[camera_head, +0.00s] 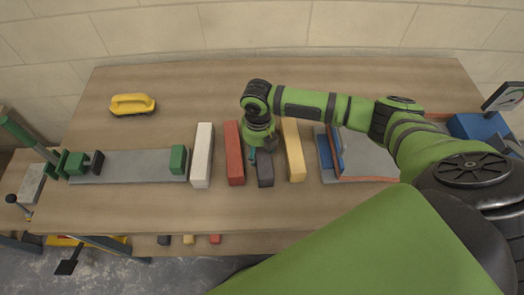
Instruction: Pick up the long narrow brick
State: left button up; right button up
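Several bricks lie side by side, lengthwise front to back, on the wooden table (130,211). They are a white brick (202,155), a red brick (234,154), a dark grey brick (265,172) and a yellow brick (293,150). All look long and narrow; I cannot tell by shape alone which one the task means. My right gripper (262,150) points down over the far part of the dark grey brick, between the red and yellow ones. The wrist hides its fingers and that brick's far end, so contact and opening are unclear. My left gripper is out of view.
A yellow-handled float (132,104) lies at the back left. A grey plate with green blocks (130,166) lies left of the bricks. Flat grey and red-edged boards (368,160) lie to the right, beside a blue object (468,126). The front left table is clear.

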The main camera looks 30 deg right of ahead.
jog(key=c, duration=0.7)
jog(key=shift+c, duration=0.6)
jog(key=shift+w+r, duration=0.1)
jog(key=shift+r, duration=0.05)
